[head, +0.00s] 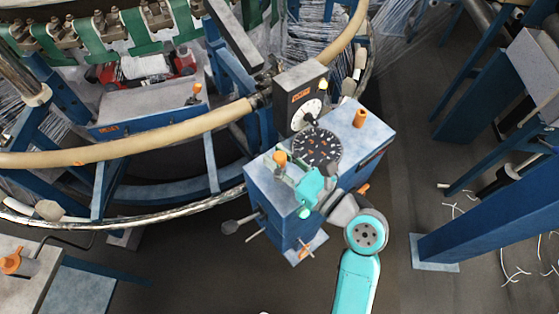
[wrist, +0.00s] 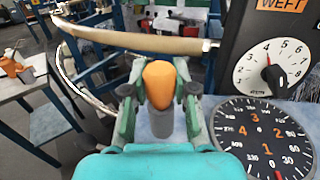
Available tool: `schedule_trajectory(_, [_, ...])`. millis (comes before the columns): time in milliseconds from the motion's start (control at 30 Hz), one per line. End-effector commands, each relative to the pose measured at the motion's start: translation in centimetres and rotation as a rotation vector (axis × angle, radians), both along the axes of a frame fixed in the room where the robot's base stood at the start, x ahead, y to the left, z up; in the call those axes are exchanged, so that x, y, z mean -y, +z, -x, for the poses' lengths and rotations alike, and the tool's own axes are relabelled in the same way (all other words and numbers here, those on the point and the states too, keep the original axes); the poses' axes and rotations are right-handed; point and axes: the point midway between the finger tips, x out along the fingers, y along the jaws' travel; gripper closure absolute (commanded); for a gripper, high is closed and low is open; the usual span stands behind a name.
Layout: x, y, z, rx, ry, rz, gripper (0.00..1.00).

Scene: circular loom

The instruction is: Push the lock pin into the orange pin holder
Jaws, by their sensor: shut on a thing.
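My gripper (head: 288,172) is above the left part of the blue cabinet's grey top (head: 378,136). It is shut on an orange-topped grey pin (wrist: 160,88), which looks like the lock pin; its orange top also shows in the head view (head: 280,158). The pin stands upright between the fingers in the wrist view, and its lower end is hidden by my gripper. A short orange cylinder (head: 360,118) stands on the same top, to the right. An orange bracket-like part (head: 12,263) sits on a grey table at the lower left. I cannot tell which orange part is the pin holder.
A large round dial (head: 318,148) lies beside my gripper, with a dark control box (head: 302,95) behind it. The loom's beige ring (head: 130,145) curves past the cabinet on the left.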

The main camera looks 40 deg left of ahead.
Motion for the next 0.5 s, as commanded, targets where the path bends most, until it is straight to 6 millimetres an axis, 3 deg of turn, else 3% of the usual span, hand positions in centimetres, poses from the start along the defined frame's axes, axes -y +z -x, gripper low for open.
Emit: schedule_trajectory(500, [0.0,1.4,0.0,0.002,0.0,0.0,1.0])
